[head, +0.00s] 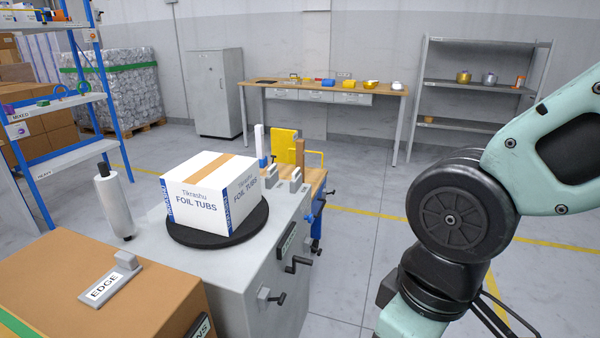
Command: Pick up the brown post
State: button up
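The brown post (300,152) stands upright at the far end of the workbench area, right of a yellow panel. Its lower end is partly hidden behind a small grey bracket. My teal and black arm fills the right side of the head view, well apart from the post. My gripper is out of view, so its state does not show.
A white box labelled FOIL TUBS (213,195) sits on a black round turntable (190,238) in front of the post. A white and blue post (260,142) and the yellow panel (284,145) stand beside it. Crank handles stick out at the right. Floor (365,255) there is clear.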

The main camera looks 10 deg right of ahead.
aim_at(300, 150)
jog(key=i+l+u, duration=0.1)
jog(key=i, duration=0.3)
jog(key=i+l+u, duration=0.1)
jog(key=i+l, duration=0.15)
jog(key=i, duration=0.15)
jog(key=i+l+u, duration=0.1)
jog(key=i+l, duration=0.2)
jog(key=i+l+u, duration=0.1)
jog(key=i+l, duration=0.2)
jog(key=i+l+u, duration=0.1)
jog(key=i+l, duration=0.2)
jog(key=l, duration=0.15)
jog(key=i+l+u, duration=0.1)
jog(key=i+l, duration=0.15)
jog(key=l, duration=0.15)
jog(key=i+l+u, duration=0.15)
jog(key=l, duration=0.25)
jog(key=i+l+u, duration=0.1)
jog(key=i+l, duration=0.25)
jog(key=i+l+u, duration=0.1)
jog(key=l, duration=0.5)
jog(key=i+l+u, duration=0.1)
jog(key=i+l, duration=0.2)
jog(key=l, duration=0.15)
